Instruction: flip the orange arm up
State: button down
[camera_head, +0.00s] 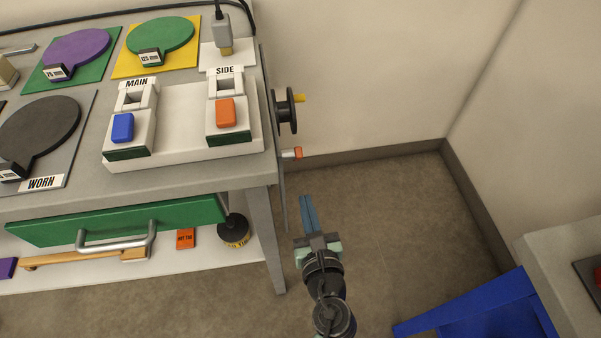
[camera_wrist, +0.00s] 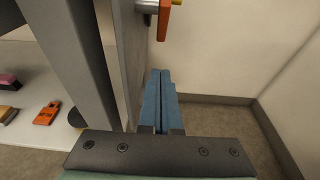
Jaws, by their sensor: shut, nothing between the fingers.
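The orange arm (camera_head: 292,153) sticks out from the right side of the cart, below a black handwheel. In the wrist view the orange arm (camera_wrist: 164,20) hangs down from a grey round shaft at the top of the picture. My gripper (camera_head: 306,198) has its blue fingers together with nothing between them. It is beside the cart's right end, apart from the orange arm. In the wrist view my gripper's fingertips (camera_wrist: 158,73) are below the orange arm in the picture, with a gap between them.
The black handwheel (camera_head: 287,110) with a yellow knob is above the orange arm. The cart's leg (camera_head: 264,235) and side panel stand close left of my gripper. A blue bin (camera_head: 470,310) is at the lower right. Open floor (camera_head: 400,210) lies right of my gripper.

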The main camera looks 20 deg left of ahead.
aim_at(290, 155)
jog(key=w+a+r, duration=0.1)
jog(key=w+a, duration=0.3)
jog(key=w, duration=0.2)
jog(key=shift+r, duration=0.15)
jog(key=b, duration=0.2)
jog(key=t+y+b, duration=0.1)
jog(key=b, duration=0.2)
jog(key=shift+w+a+f, duration=0.25)
jog(key=shift+w+f, duration=0.1)
jog(key=shift+f, duration=0.05)
jog(key=shift+w+a+r, duration=0.15)
jog(key=shift+w+r, duration=0.05)
